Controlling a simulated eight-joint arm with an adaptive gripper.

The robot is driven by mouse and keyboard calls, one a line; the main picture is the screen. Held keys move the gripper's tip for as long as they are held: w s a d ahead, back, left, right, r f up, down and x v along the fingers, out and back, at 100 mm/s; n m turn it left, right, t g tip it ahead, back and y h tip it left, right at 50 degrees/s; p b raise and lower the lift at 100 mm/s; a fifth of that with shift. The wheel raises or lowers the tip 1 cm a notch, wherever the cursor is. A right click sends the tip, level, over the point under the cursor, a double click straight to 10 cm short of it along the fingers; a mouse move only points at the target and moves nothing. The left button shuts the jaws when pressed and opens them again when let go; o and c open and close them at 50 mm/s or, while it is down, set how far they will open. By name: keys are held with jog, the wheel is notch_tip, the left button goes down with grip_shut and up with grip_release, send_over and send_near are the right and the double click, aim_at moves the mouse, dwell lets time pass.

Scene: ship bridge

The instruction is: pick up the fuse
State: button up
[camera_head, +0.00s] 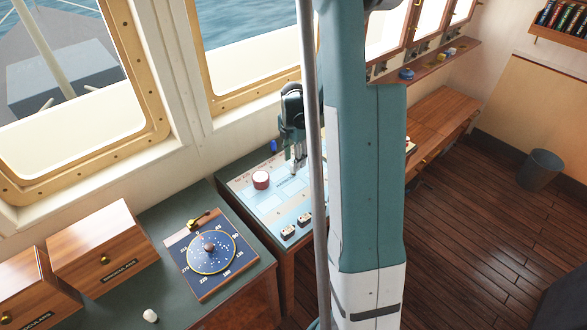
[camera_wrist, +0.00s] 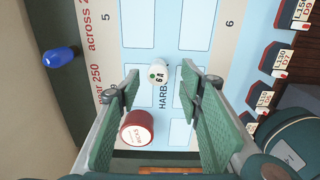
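The fuse (camera_wrist: 158,73) is a small white cylinder marked 6A with a green dot on its end. In the wrist view it stands on the pale blue printed chart board, between and slightly beyond my fingertips. My gripper (camera_wrist: 160,80) is open, its two green-padded fingers spread to either side with a gap to the fuse on each side. In the head view my gripper (camera_head: 298,162) points down over the board (camera_head: 270,205), and I cannot make out the fuse there.
A red cylinder with a white top (camera_wrist: 137,128) stands close to the left finger; the head view shows it too (camera_head: 261,180). Several small labelled blocks (camera_wrist: 280,62) line the right side. A round plotting dial (camera_head: 209,250) sits on the neighbouring desk.

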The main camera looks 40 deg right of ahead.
jog(key=shift+w+d+f, duration=0.1)
jog(key=shift+w+f, duration=0.05)
jog(key=shift+f, duration=2.3)
jog(key=c, duration=1)
